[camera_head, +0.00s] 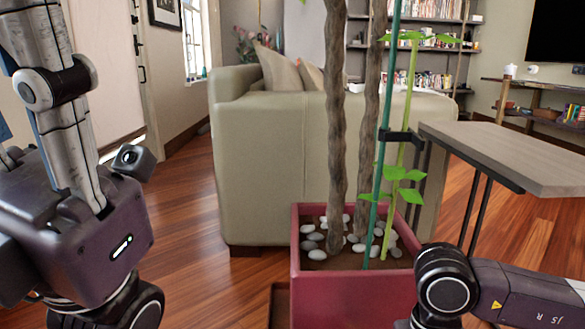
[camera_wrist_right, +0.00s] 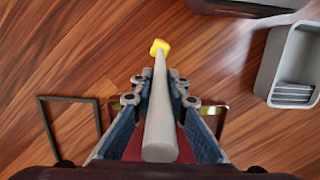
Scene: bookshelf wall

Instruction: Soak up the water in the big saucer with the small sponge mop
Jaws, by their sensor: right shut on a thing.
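In the right wrist view my right gripper (camera_wrist_right: 160,84) is shut on the pale grey handle of the small sponge mop (camera_wrist_right: 159,122). The handle points away from the wrist camera, with the yellow sponge head (camera_wrist_right: 160,47) at its far end over the wood floor. In the head view a red square planter (camera_head: 345,298) holds two trunks, a green stake and pebbles. A brown edge (camera_head: 281,302) at its lower left may be part of the big saucer; the rest is hidden. I cannot make out water. My left gripper is out of view.
In the right wrist view a dark rectangular frame (camera_wrist_right: 41,112) lies at left, and a grey bin (camera_wrist_right: 262,82) stands at right. In the head view a sofa (camera_head: 275,165) stands behind the planter and a wooden tabletop (camera_head: 520,158) at right. Floor shows at left.

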